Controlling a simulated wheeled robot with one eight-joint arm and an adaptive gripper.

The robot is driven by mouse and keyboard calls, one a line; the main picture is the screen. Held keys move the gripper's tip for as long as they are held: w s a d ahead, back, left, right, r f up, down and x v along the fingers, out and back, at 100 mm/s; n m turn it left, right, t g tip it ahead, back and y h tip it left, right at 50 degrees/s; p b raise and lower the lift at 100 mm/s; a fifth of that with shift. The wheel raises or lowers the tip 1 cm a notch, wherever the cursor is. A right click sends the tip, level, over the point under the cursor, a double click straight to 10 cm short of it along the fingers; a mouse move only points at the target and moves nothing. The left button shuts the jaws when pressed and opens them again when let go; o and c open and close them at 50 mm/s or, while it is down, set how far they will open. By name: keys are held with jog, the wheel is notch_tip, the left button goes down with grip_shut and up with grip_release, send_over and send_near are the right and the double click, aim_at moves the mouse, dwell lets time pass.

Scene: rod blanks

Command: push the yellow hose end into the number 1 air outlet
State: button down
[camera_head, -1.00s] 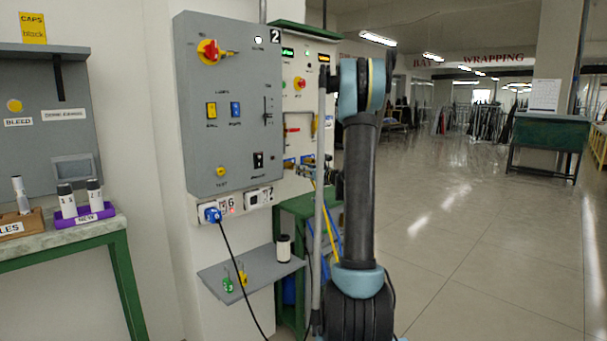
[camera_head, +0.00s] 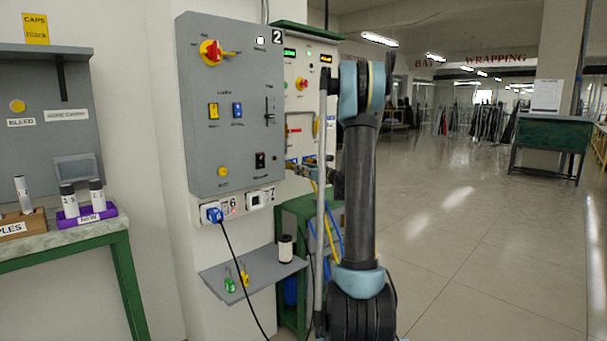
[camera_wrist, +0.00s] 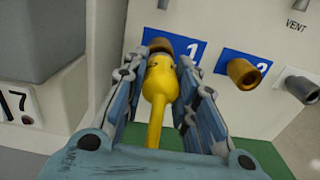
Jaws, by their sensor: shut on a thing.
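My gripper (camera_wrist: 163,75) is shut on the yellow hose end (camera_wrist: 158,82) in the wrist view, with a finger on each side of it. The hose end points up the picture at the number 1 air outlet (camera_wrist: 160,45), a brass fitting beside a blue plate marked 1. The hose end's tip meets or overlaps the outlet in this view; I cannot tell how deep it sits. In the head view a stretch of yellow hose (camera_head: 328,222) hangs beside my arm, and my gripper is hard to make out there.
The number 2 outlet (camera_wrist: 243,73) juts out to the right, with a grey vent fitting (camera_wrist: 302,87) beyond it. A grey box (camera_wrist: 38,40) stands close on the left. In the head view a grey control panel (camera_head: 208,150) and small shelf (camera_head: 222,281) are left of my arm.

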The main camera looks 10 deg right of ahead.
jog(key=shift+w+a, duration=0.4)
jog(key=shift+w, duration=0.15)
jog(key=c, duration=1.2)
grip_release()
jog(key=v, duration=1.2)
jog(key=shift+a, duration=0.1)
